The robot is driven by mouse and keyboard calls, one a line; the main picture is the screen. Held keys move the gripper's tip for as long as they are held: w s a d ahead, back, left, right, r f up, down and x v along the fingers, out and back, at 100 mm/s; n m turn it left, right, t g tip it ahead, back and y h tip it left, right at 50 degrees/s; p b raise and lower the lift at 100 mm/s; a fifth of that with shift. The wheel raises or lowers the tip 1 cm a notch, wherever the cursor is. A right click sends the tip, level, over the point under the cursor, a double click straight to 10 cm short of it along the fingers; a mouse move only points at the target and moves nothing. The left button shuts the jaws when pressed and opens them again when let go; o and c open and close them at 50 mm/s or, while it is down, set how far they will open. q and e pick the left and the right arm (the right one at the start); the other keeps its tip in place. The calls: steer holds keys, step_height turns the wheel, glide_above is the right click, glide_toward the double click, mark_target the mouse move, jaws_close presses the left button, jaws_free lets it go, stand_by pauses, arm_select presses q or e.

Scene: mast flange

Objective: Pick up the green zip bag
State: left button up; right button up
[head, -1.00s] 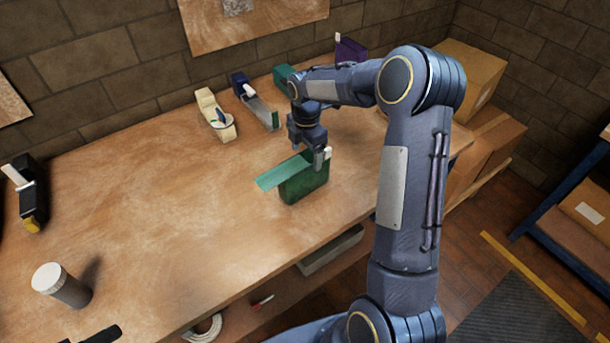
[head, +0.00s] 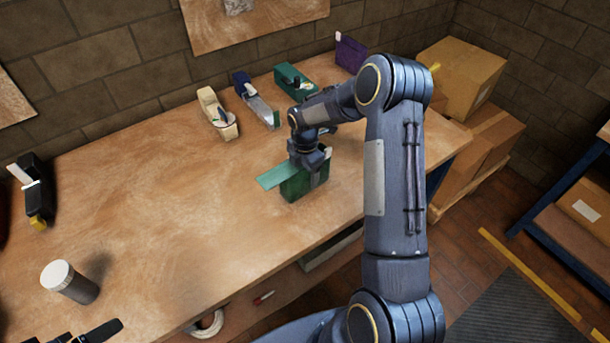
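A dark green upright block-like bag (head: 294,188) stands near the table's front edge, with a lighter green flat strip (head: 278,177) sticking out to the left along its top. A small pale tab shows at its right end. My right gripper (head: 314,178) is down over the bag's top, with one finger against or just in front of its near face. The other finger is hidden, so I cannot tell whether it grips. My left gripper is not in view.
Cream (head: 216,112), blue (head: 250,95) and purple (head: 350,53) items stand along the back. A black item (head: 38,190) and a white-lidded cylinder (head: 70,282) are at the left. The middle-left of the wooden table (head: 180,205) is clear. Cardboard boxes (head: 462,78) stand right.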

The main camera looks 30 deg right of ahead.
steer(key=c, duration=0.9)
steer(key=shift+o, duration=0.2)
steer(key=shift+r, duration=0.1)
